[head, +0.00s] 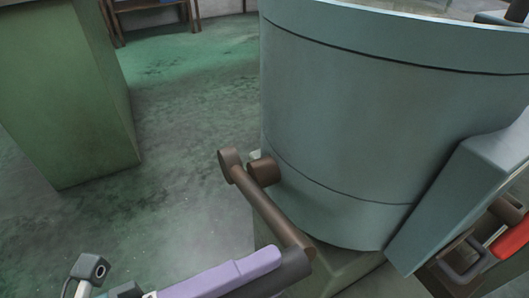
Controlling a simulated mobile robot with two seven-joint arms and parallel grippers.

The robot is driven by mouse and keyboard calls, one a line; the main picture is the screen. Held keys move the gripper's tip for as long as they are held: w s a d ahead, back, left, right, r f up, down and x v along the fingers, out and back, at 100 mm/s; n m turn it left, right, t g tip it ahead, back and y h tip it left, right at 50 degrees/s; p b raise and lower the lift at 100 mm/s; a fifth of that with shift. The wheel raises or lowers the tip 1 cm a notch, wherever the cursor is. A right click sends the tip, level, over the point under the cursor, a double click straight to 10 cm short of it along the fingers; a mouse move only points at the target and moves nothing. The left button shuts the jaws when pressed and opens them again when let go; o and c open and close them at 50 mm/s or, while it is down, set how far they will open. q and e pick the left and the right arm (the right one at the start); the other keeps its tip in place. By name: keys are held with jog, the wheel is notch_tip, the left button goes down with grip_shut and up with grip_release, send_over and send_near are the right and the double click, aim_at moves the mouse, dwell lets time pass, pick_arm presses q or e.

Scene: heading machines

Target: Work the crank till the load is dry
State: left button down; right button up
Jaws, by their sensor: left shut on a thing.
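A large teal drum (370,120) fills the right half of the head view. Its rim shows at the top, with a sliver of pale interior; I cannot tell what the load is or how wet it is. A brown crank (262,205) sits low on the drum's left side, by a short round hub. Its arm slants down to the right, toward a dark grip (291,268). My left gripper (268,262), with a purple finger, comes in from the bottom left and is shut on the crank's grip. The lower part of the grip is cut off or hidden. My right gripper is out of view.
A green block-shaped cabinet (70,100) stands at the left. A teal slanted housing (465,195) and a red handle (512,238) are at the right. A brown wooden stand (150,8) is at the back. The floor between cabinet and drum is clear.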

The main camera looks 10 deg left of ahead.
pick_arm(q)
jog(key=shift+f, duration=0.15)
dwell(0.3)
jog(key=c, duration=0.5)
grip_release()
jog(key=v, duration=1)
jog(key=shift+p, duration=0.35)
